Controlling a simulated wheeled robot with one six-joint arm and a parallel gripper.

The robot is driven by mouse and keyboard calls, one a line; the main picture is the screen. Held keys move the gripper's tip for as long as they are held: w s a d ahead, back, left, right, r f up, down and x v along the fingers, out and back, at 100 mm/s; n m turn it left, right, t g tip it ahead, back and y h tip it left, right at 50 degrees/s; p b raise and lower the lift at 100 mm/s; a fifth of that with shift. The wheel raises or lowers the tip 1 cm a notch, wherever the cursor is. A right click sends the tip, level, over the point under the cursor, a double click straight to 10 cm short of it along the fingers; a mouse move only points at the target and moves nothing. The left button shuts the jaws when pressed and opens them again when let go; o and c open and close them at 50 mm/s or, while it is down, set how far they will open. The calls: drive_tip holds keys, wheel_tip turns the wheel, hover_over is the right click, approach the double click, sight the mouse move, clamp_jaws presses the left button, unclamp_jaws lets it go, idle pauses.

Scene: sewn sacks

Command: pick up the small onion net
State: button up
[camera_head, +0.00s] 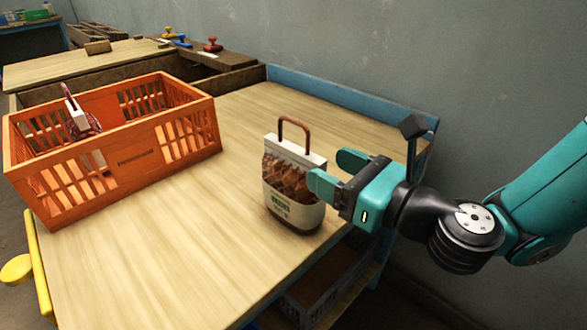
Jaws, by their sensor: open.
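The small onion net (289,190) stands upright on the wooden table, right of the middle in the head view. It shows brown onions behind mesh, a pale printed band at the bottom, a white top strip and a brown loop handle. My gripper (332,172) is open at its right side, with fingers pointing left. The nearer finger overlaps the net's right edge in the picture. The farther finger shows just right of the net's top. I cannot tell whether either finger touches it. No hold on the net is visible.
An orange crate (140,158) stands on the table's left, with a dark red net (78,118) inside. A blue raised edge (345,100) runs along the back by the grey wall. The table (190,240) is clear between crate and net. Red, blue and yellow items sit far back.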

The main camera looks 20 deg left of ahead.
sight(305, 161)
drive_tip(key=shift+p+x, duration=2.1)
drive_tip(key=shift+x, duration=0.25)
drive_tip(key=shift+w+a+f, duration=0.1)
drive_tip(key=shift+a+f, duration=0.15)
drive_tip(key=shift+a, duration=0.25)
drive_tip(key=shift+f, duration=0.1)
clamp_jaws()
